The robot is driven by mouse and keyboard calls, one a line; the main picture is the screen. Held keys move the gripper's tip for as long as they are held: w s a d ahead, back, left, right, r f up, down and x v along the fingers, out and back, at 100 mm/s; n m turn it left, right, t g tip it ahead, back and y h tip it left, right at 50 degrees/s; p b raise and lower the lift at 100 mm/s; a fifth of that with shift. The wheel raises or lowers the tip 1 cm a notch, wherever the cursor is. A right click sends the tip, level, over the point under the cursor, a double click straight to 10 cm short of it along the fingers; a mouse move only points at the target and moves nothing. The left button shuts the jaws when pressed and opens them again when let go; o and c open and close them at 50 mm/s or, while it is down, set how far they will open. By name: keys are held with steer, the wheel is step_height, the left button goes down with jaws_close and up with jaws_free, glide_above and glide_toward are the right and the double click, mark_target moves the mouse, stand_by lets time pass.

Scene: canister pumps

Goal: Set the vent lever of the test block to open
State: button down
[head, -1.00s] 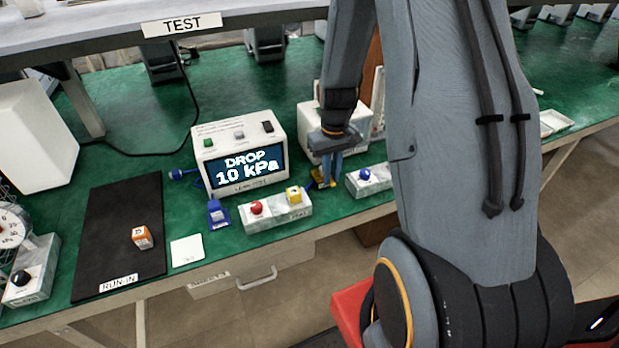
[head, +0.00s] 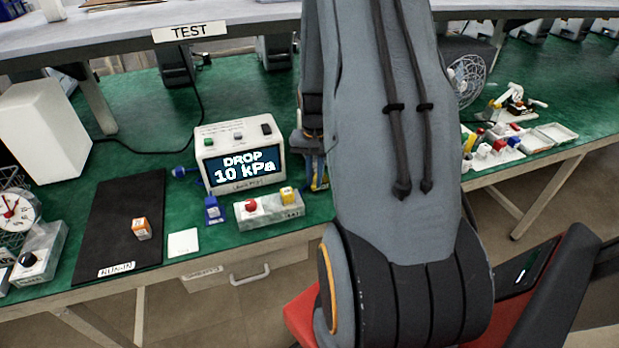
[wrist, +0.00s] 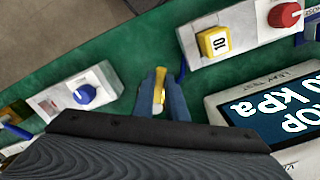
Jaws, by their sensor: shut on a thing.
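My gripper (wrist: 161,80) is shut on a small yellow piece (wrist: 159,95) in the wrist view, above the green bench between two white blocks. The other block (wrist: 106,72) carries a blue knob (wrist: 84,93) and is hidden behind my arm in the head view. I cannot tell for sure which part is the vent lever. In the head view my arm hides most of the gripper.
The leak tester (head: 240,150) behind the red-knob block shows DROP 10 kPa. A blue clip-like piece (head: 213,211) and a white card (head: 183,243) lie left of that block. An orange-and-white cube (head: 141,228) is on the black run-in mat (head: 110,210). Parts trays (head: 552,137) lie at right.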

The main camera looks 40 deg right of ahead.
mark_target(314, 183)
steer(key=c, duration=1.8)
jaws_free()
steer(key=shift+o, duration=0.2)
step_height(314, 183, up, 8)
steer(key=b, duration=0.2)
steer(key=shift+a, duration=0.1)
steer(key=s+a+r+n, duration=0.1)
steer(key=s+a+n, duration=0.1)
steer(key=a, duration=0.6)
steer(key=s+a+r+n+t, duration=0.1)
steer(key=a+n, duration=0.3)
steer(key=a, duration=0.5)
steer(key=s+a+r+n, duration=0.3)
steer(key=s+a+n, duration=0.1)
steer(key=a, duration=0.4)
steer(key=shift+a, duration=0.35)
